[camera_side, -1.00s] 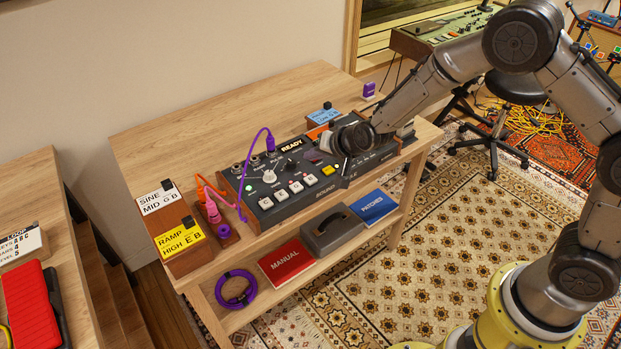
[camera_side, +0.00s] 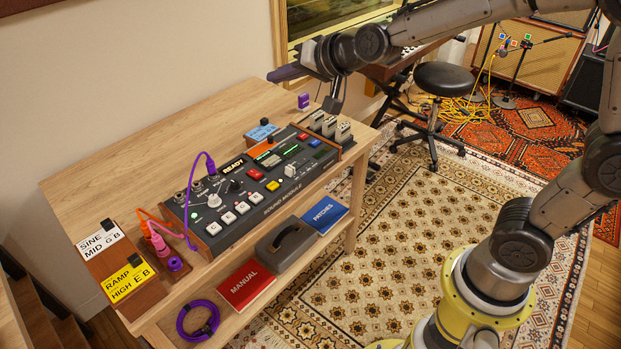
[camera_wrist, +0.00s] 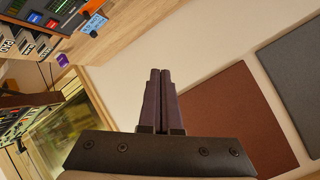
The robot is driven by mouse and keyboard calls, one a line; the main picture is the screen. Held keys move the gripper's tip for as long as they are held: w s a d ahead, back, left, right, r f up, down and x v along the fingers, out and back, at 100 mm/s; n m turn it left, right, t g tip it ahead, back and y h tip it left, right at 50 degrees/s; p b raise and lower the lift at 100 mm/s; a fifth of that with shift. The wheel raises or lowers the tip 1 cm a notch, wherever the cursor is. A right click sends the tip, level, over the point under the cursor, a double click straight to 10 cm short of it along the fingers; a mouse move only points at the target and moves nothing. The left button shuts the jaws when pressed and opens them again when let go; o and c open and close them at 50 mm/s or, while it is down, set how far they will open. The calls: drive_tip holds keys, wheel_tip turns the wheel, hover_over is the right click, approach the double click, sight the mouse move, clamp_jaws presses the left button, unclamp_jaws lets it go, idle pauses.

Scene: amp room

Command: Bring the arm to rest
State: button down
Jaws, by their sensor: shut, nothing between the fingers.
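My gripper (camera_side: 287,73) is raised above the far right part of the wooden table (camera_side: 130,160), near the wall, in the side view. Its fingers point left and hold nothing. In the wrist view the two dark fingers of my gripper (camera_wrist: 160,100) lie together, shut, against the pale wall. The sound module (camera_side: 250,190) lies on the table below and in front of my gripper, apart from it. Its small display reads READY. A purple cable (camera_side: 190,200) runs by its left end.
A blue-labelled block (camera_side: 262,132) and a small purple block (camera_side: 303,101) stand behind the module. A shelf below holds a red manual (camera_side: 246,287), a grey case (camera_side: 285,245) and a blue book (camera_side: 325,214). A black stool (camera_side: 443,80) stands at right.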

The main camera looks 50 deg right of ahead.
drive_tip(key=s+d+r+n, duration=0.2)
drive_tip(key=s+r, duration=0.3)
drive_tip(key=s, duration=0.5)
drive_tip(key=s+d+f+n+g, duration=0.1)
drive_tip(key=s+f+n+g, duration=0.1)
drive_tip(key=s, duration=0.8)
drive_tip(key=s+d+f+n+g+h, duration=0.1)
drive_tip(key=s+f+n+g, duration=0.2)
drive_tip(key=s+f, duration=0.4)
drive_tip(key=s+g, duration=0.1)
drive_tip(key=s, duration=0.3)
drive_tip(key=shift+s+f+g, duration=0.3)
